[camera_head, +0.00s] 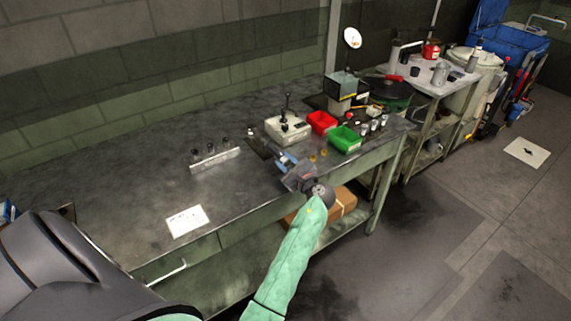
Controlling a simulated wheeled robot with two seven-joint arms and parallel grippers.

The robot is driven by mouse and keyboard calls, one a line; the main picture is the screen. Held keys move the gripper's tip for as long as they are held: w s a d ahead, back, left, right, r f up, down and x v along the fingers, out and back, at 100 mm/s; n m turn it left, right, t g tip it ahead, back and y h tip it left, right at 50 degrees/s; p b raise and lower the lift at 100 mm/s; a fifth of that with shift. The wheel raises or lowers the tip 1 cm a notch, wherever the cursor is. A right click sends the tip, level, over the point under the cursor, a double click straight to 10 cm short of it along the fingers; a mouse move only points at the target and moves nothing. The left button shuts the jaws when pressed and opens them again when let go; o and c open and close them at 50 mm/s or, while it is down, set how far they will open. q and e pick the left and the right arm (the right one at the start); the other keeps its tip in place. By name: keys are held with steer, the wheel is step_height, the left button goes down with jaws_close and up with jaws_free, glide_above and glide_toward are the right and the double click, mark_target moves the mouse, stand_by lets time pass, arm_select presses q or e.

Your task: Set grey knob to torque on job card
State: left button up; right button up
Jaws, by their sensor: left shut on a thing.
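My left gripper (297,174) reaches up from the bottom of the head view on a green-sleeved forearm. It is shut at a small blue-and-grey device (286,160) at the front edge of the bench. The grey knob is hidden behind the fingers and wrist, and its pointer and scale cannot be read. The grip appears to be on this knob. A white card (187,220), likely the job card, lies flat on the bench to the left; its writing is too small to read. My right gripper is not in view.
The bench (120,190) has a clear left half. A rack with several dark-topped pieces (215,158) stands behind. A white box with a lever (287,129), a red bin (321,122) and a green bin (345,139) stand at the right. A cardboard box (342,204) sits below.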

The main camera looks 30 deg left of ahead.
mark_target(288, 164)
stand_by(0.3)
arm_select(q)
steer(key=o, duration=1)
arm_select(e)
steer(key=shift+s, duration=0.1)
arm_select(q)
steer(key=shift+d, duration=0.2)
steer(key=b+v, duration=0.2)
steer(key=v, duration=0.4)
steer(key=shift+s+d+f, duration=0.1)
steer(key=shift+s+d, duration=0.1)
steer(key=shift+d, duration=0.15)
steer(key=shift+s+d+b, duration=0.15)
steer(key=shift+d+b, duration=0.15)
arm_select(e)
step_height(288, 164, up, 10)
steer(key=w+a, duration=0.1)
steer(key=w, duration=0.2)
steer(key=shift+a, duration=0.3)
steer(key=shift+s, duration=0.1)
